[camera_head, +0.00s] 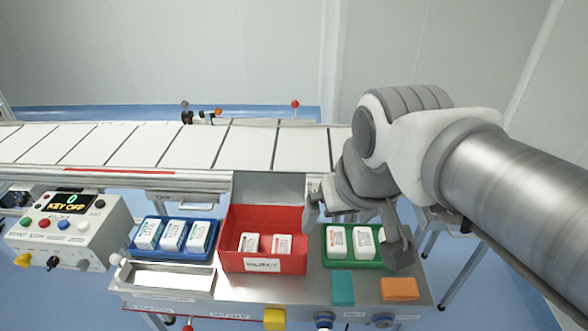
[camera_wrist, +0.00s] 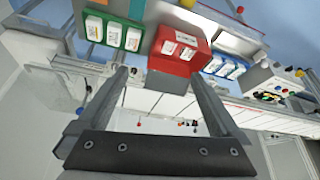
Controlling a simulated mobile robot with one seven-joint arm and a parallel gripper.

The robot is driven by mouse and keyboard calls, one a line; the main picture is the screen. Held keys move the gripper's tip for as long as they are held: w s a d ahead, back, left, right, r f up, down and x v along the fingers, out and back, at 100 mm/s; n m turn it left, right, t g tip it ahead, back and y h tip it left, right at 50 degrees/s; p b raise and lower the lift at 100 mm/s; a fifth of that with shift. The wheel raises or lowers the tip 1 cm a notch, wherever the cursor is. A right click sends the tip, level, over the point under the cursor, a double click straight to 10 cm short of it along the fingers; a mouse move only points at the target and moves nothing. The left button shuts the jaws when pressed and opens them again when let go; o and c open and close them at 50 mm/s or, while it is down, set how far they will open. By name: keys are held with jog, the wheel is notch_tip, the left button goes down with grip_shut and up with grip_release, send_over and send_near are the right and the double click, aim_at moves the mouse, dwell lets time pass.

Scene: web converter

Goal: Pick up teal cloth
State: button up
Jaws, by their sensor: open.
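The teal cloth (camera_head: 343,289) is a small flat square on the front right of the grey work surface, between the green tray and the surface's front edge. My gripper (camera_head: 356,237) is open and empty, with its fingers spread above the green tray, behind the cloth in the picture. In the wrist view my gripper (camera_wrist: 158,76) shows two fingers apart with nothing between them.
An orange block (camera_head: 399,289) lies right of the cloth. The green tray (camera_head: 356,263) holds white packs; the red bin (camera_head: 262,263) and blue tray (camera_head: 170,252) hold more. A yellow block (camera_head: 274,318) is at the front. A conveyor (camera_head: 250,146) runs behind.

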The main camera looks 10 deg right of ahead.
jog(key=w+d+f+m+g+b, duration=0.1)
jog(key=w+d+f+b, duration=0.15)
jog(key=f, duration=0.35)
jog(key=w+d+f+g+b, duration=0.2)
jog(key=w+f+b, duration=0.15)
jog(key=f, duration=0.25)
jog(key=m+g+b, duration=0.2)
jog(key=b, duration=0.8)
send_over(343, 285)
jog(key=s, duration=0.1)
notch_tip(343, 285, down, 23)
jog(key=shift+f, duration=0.2)
jog(key=shift+w+f+b, duration=0.25)
jog(key=shift+f+b, duration=0.45)
jog(key=shift+f, duration=0.65)
jog(key=shift+w+f+b, duration=0.2)
jog(key=shift+f+b, duration=0.5)
jog(key=shift+f, duration=0.6)
jog(key=shift+c, duration=0.2)
